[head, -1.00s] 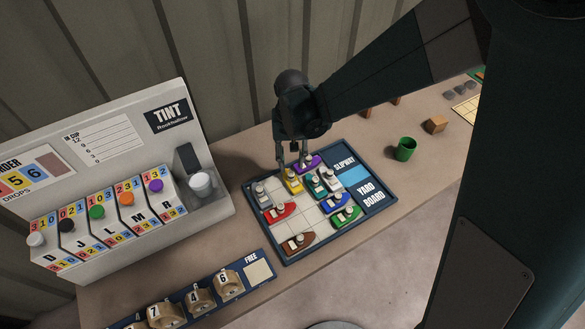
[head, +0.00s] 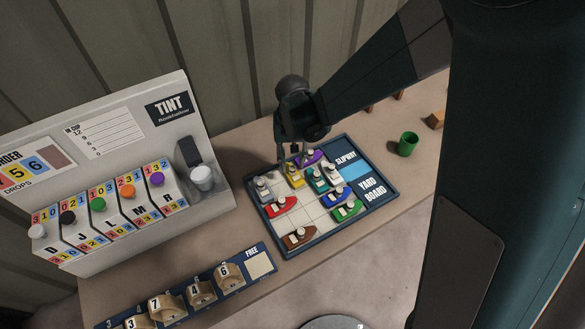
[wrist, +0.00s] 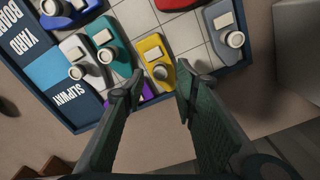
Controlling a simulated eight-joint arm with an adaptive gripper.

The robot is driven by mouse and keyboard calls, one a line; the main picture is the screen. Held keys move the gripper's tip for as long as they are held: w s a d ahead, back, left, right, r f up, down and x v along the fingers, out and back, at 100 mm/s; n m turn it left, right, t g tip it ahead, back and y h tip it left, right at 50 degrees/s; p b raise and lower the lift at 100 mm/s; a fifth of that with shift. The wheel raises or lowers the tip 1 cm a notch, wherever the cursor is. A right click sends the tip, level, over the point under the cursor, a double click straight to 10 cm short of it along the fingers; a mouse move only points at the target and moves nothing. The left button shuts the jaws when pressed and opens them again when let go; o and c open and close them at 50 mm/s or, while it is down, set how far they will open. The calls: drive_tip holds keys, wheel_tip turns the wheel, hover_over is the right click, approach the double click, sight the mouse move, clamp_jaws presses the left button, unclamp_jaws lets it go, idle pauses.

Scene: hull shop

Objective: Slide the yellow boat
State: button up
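The yellow boat (head: 293,178) sits on the yard board (head: 262,222), near its far edge, between a grey boat (head: 264,189) and a teal boat (head: 318,180). A purple boat (head: 310,157) lies close beside it, at the board's far edge. My gripper (head: 292,158) is over that far edge, pointing down. In the wrist view my gripper (wrist: 160,74) is open with nothing held. The yellow boat (wrist: 155,62) shows in the gap between the fingertips. I cannot tell whether a finger touches it. The left finger partly hides the purple boat (wrist: 146,92).
Red (head: 281,207), brown (head: 301,236), blue, green and white boats also stand on the board. Bare cells lie in its middle. The tint machine (head: 120,130) stands left, a green cup (head: 408,144) right, and a numbered rack (head: 200,292) in front.

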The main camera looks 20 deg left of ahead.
sight(293, 168)
drive_tip(key=shift+f, duration=2.2)
clamp_jaws()
